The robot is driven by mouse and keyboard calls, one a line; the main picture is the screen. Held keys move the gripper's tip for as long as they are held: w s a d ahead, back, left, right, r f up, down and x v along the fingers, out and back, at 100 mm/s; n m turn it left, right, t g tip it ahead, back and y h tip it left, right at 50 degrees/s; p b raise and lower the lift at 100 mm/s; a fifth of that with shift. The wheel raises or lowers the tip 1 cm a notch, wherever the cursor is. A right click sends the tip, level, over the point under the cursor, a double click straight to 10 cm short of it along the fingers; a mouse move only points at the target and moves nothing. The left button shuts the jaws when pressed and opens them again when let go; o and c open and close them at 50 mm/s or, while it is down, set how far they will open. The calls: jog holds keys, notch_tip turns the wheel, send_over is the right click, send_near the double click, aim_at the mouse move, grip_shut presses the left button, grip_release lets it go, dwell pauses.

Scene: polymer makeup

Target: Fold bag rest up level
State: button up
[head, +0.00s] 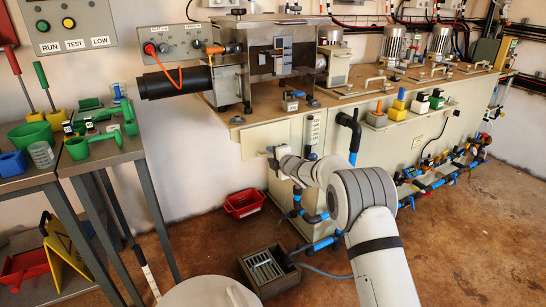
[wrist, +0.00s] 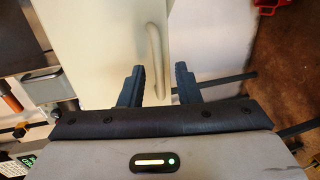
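My gripper (wrist: 160,68) is open in the wrist view, its two dark fingers apart. A cream panel (wrist: 105,55) with a pale curved handle (wrist: 153,55) lies in front of it. The handle's lower end shows between the fingers, and I see no finger closed on it. This panel may be the bag rest, but I cannot tell for sure. In the head view my arm (head: 365,195) reaches to the front of the cream cabinet (head: 262,140), under the bench machine (head: 283,55). The fingers and the panel's tilt cannot be made out there.
A black pipe (head: 353,135) and blue-jointed piping (head: 320,243) run close to my arm. A red tub (head: 244,203) and a grated floor box (head: 246,266) stand below. A side table (head: 100,155) with green tools is at left. Open brown floor (head: 475,245) lies right.

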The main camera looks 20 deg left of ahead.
jog(key=shift+w+a, duration=0.1)
jog(key=shift+w, duration=0.05)
grip_shut()
